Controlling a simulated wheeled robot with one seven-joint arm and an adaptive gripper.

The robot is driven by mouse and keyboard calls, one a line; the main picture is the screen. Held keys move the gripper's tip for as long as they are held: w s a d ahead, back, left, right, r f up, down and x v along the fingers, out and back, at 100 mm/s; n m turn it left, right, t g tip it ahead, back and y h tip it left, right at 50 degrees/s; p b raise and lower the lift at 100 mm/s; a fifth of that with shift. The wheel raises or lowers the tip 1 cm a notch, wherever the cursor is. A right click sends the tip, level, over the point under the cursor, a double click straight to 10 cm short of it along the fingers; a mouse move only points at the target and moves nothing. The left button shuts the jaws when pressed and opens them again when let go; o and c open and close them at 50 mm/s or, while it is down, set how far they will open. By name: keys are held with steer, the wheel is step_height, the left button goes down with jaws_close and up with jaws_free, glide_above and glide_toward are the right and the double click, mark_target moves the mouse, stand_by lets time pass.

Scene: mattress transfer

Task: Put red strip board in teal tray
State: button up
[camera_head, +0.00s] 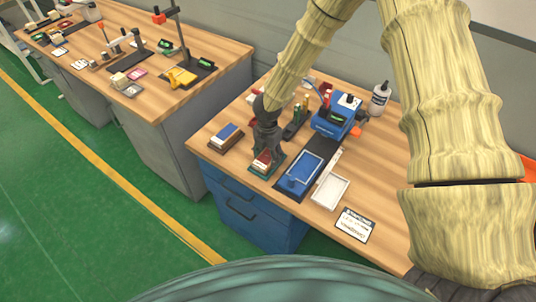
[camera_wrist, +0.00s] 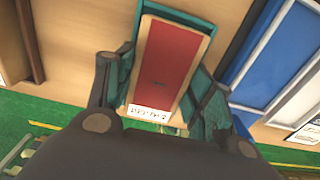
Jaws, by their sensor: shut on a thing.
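In the head view, the board (camera_head: 263,158) shows at the tip of my gripper (camera_head: 266,150), over the small teal tray (camera_head: 256,173) near the table's front edge. My gripper (camera_wrist: 160,100) is shut on the board, with dark fingers on its left and right sides. I cannot tell whether the board touches the tray floor.
A tray with a blue and white block (camera_head: 226,134) stands to the left. A printed card (camera_head: 355,225) lies near the front edge.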

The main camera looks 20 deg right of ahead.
mark_target(268, 156)
steer(key=shift+s, duration=0.2)
steer(key=o, duration=1.1)
steer(key=shift+w+f, duration=0.1)
steer(key=shift+f, duration=0.05)
steer(key=shift+r+b, duration=1.8)
steer(key=shift+r, duration=4.45)
